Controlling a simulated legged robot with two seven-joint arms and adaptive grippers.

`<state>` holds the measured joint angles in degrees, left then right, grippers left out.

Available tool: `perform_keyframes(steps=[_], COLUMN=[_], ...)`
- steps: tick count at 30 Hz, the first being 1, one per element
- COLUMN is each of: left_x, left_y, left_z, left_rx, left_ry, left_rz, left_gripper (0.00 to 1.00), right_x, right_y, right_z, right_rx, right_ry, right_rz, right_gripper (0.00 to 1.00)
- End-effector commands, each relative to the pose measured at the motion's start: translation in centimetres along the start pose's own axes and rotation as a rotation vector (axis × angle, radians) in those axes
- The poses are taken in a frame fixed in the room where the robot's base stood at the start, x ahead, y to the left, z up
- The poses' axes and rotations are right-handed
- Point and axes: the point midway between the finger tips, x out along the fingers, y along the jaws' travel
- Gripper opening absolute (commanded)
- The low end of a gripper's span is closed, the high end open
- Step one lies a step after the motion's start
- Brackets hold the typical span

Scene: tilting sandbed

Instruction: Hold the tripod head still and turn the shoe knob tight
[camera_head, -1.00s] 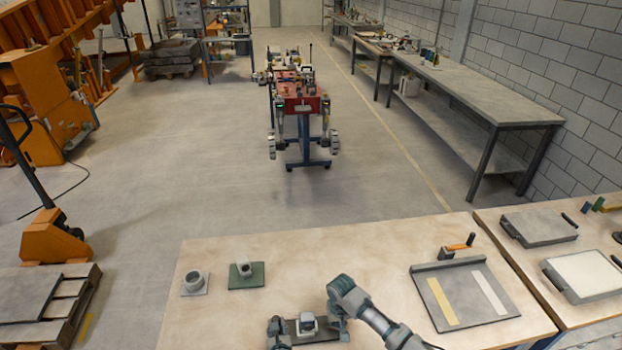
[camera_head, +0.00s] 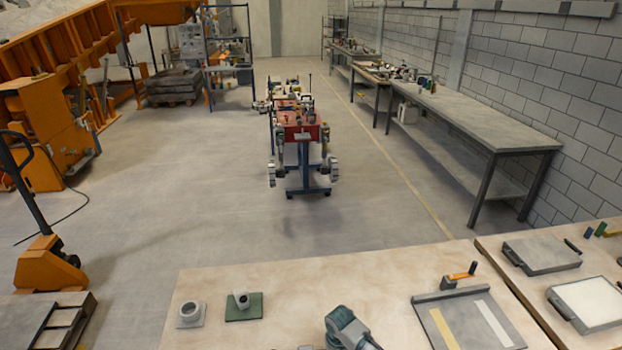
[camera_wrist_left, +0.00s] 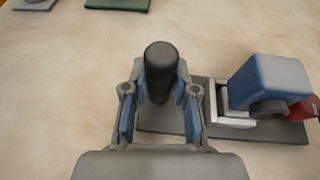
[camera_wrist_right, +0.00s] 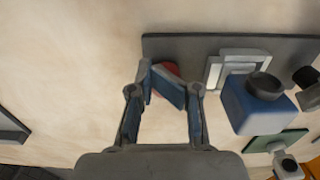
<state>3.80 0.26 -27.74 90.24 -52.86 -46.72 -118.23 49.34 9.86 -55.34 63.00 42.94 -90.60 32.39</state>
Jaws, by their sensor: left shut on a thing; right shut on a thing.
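The tripod head lies on a dark base plate (camera_wrist_left: 240,128), which also shows in the right wrist view (camera_wrist_right: 190,45). A blue block with a dark round front (camera_wrist_left: 270,82) sits in a pale metal shoe (camera_wrist_left: 232,122). In the left wrist view, my left gripper (camera_wrist_left: 160,92) is shut on the dark upright handle (camera_wrist_left: 160,60) at the plate's left end. In the right wrist view, my right gripper (camera_wrist_right: 166,90) is shut on the red knob (camera_wrist_right: 168,67), partly hidden by its finger pads. The head view cuts off the tripod head and both gripper tips.
In the head view, a grey ring mount (camera_head: 189,314) and a green-based piece (camera_head: 243,306) stand on the pale bench (camera_head: 290,285). A grey tray (camera_head: 460,325) with two strips lies right of my right arm. The bench's middle back is clear.

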Motion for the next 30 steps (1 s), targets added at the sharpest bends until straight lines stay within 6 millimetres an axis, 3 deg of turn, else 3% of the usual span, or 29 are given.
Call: perform_keyframes(steps=[12,30], left_x=[-0.1,0.0], left_y=[-0.5,-0.1], left_z=[-0.1,-0.1], left_rx=[-0.002,0.001], left_ry=[0.002,0.002], left_rz=[-0.012,-0.002], left_gripper=[0.0,0.0], right_x=[-0.1,-0.1], right_y=[-1.7,-1.5], right_z=[-0.1,0.1], right_rx=[-0.009,-0.005], right_ry=[0.002,0.002], right_rz=[-0.015,-0.008], right_gripper=[0.0,0.0])
